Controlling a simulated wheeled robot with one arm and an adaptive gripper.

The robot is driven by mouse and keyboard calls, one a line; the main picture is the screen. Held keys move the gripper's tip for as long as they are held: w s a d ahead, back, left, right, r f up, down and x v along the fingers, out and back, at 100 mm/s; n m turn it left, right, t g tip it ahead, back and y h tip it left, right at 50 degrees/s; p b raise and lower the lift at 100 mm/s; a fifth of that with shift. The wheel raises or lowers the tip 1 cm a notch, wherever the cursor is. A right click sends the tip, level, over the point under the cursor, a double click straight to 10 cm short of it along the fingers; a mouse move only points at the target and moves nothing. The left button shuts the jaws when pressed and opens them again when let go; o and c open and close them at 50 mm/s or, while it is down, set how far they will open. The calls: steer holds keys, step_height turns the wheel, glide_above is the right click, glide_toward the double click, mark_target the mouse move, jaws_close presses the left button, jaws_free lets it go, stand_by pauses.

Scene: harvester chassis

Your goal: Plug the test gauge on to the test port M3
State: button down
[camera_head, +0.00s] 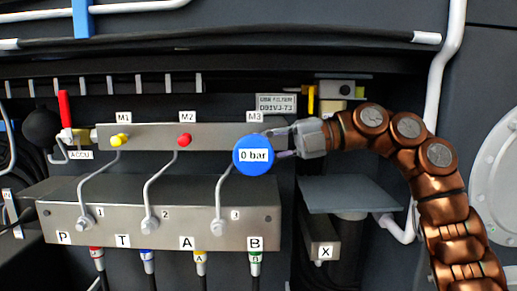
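The test gauge (253,155) is a round blue disc with a white "0 bar" label. In the head view it is in front of the right end of the upper grey manifold block (215,133), just below the M3 label (255,116). The test port M3 is hidden behind the gauge, so I cannot tell whether the two touch. My gripper (280,143) comes from the right. Its two fingers reach to the gauge's right edge and hold it, with the tips partly hidden behind the disc.
Port M1 has a yellow cap (119,140) and port M2 a red cap (184,140). Bent metal pipes run down to the lower block (180,215). A red lever (65,110) stands at left. A grey plate (345,194) juts out below my arm.

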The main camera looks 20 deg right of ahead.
steer(key=shift+w+d+p, duration=0.25)
steer(key=shift+w+p, duration=0.2)
steer(key=shift+w, duration=0.2)
steer(key=shift+w+d+p, duration=0.2)
steer(key=shift+w+p, duration=0.25)
steer(key=shift+w, duration=0.2)
steer(key=shift+w+d+p, duration=0.25)
steer(key=shift+w+p, duration=0.2)
steer(key=shift+w, duration=0.2)
steer(key=shift+w+d+p, duration=0.2)
steer(key=shift+w+p, duration=0.35)
steer(key=shift+w, duration=0.1)
steer(key=shift+w+d+p, duration=0.2)
steer(key=shift+w+p, duration=0.3)
steer(key=shift+w, duration=0.1)
stand_by(0.8)
steer(key=c, duration=0.8)
jaws_free()
steer(key=shift+c, duration=0.2)
steer(key=shift+d, duration=0.1)
